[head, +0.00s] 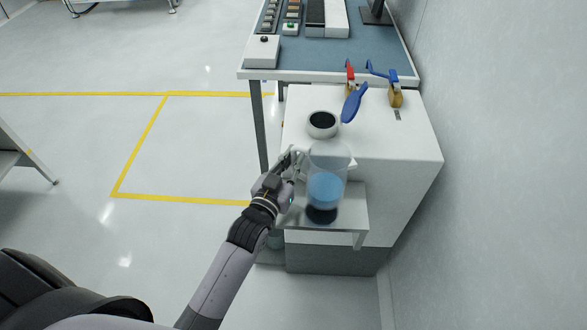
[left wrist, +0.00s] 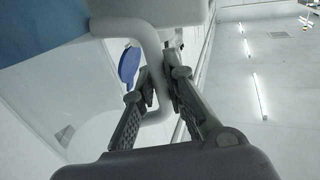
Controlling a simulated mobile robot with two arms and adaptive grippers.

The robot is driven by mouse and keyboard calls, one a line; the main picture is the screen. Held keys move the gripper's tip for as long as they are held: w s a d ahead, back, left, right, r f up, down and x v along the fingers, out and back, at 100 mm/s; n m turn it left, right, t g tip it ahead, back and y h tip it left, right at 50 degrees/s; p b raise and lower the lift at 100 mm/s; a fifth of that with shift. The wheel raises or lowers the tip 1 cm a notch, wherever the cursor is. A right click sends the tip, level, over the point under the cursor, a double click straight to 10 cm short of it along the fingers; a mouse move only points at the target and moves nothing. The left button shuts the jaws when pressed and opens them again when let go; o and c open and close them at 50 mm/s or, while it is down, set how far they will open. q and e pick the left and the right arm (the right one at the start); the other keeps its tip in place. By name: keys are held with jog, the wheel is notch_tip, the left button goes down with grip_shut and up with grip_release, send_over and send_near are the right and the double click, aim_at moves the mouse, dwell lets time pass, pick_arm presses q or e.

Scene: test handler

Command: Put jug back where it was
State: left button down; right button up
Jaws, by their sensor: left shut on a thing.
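The jug (head: 326,188) is clear, with blue liquid in its lower part. It stands upright in the head view, in front of the white cabinet and over a small white shelf (head: 352,217). A dark round patch (head: 321,216) shows on the shelf just below the jug; I cannot tell whether the jug touches the shelf. My left gripper (head: 291,168) is at the jug's left side, shut on its handle. In the left wrist view the pale handle (left wrist: 153,45) passes between the fingers (left wrist: 158,88). My right gripper is not in view.
The white cabinet (head: 400,150) carries a round opening with a white collar (head: 322,123), a blue lid (head: 354,103) and red and blue valve levers. A bench (head: 365,45) with controls stands behind. A wall (head: 500,180) is at right. The floor at left is mostly clear.

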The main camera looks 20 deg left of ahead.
pick_arm(q)
jog(key=shift+f, duration=1.8)
jog(key=shift+f, duration=0.1)
jog(key=c, duration=1.6)
grip_release()
jog(key=shift+c, duration=0.2)
